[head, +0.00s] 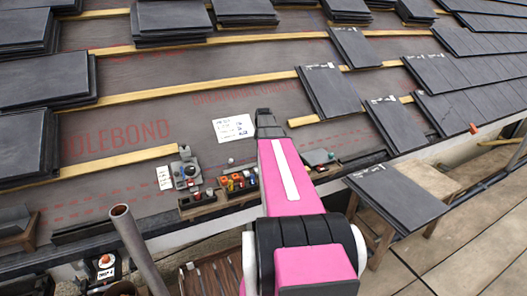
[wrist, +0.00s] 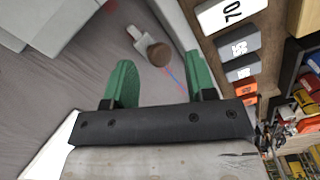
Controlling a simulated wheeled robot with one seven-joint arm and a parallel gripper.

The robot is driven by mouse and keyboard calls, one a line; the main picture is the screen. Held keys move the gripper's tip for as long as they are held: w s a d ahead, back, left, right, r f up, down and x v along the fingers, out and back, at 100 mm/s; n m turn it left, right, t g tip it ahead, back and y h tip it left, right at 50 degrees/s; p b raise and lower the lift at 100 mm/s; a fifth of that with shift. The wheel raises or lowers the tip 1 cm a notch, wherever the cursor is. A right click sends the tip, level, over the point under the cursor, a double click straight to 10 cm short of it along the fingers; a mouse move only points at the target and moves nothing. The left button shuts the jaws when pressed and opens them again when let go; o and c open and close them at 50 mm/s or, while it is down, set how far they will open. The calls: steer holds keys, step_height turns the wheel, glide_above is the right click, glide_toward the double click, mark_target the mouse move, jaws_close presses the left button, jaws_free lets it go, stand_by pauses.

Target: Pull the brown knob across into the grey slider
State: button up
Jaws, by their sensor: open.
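The brown knob (wrist: 159,55) shows in the wrist view as a round cap at the end of a small pale grey piece (wrist: 139,37). My gripper (wrist: 159,62) is open, and its two green fingers appear on either side of the knob, with a gap on both sides. I cannot tell its height over the knob. Large light grey blocks (wrist: 62,22) are at the top left of the wrist view; I cannot tell which grey part is the slider. In the head view my gripper (head: 268,122) is over the roof membrane, and its fingers are unclear.
A brown tray with numbered blocks (wrist: 238,45) runs close to the right finger, with red and yellow items beyond it. In the head view, a grey device (head: 186,172) stands left of my arm. Slate stacks (head: 45,78) and wooden battens (head: 190,90) cover the roof.

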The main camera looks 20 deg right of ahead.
step_height(320, 180, up, 9)
steer(key=shift+f, duration=0.15)
stand_by(0.5)
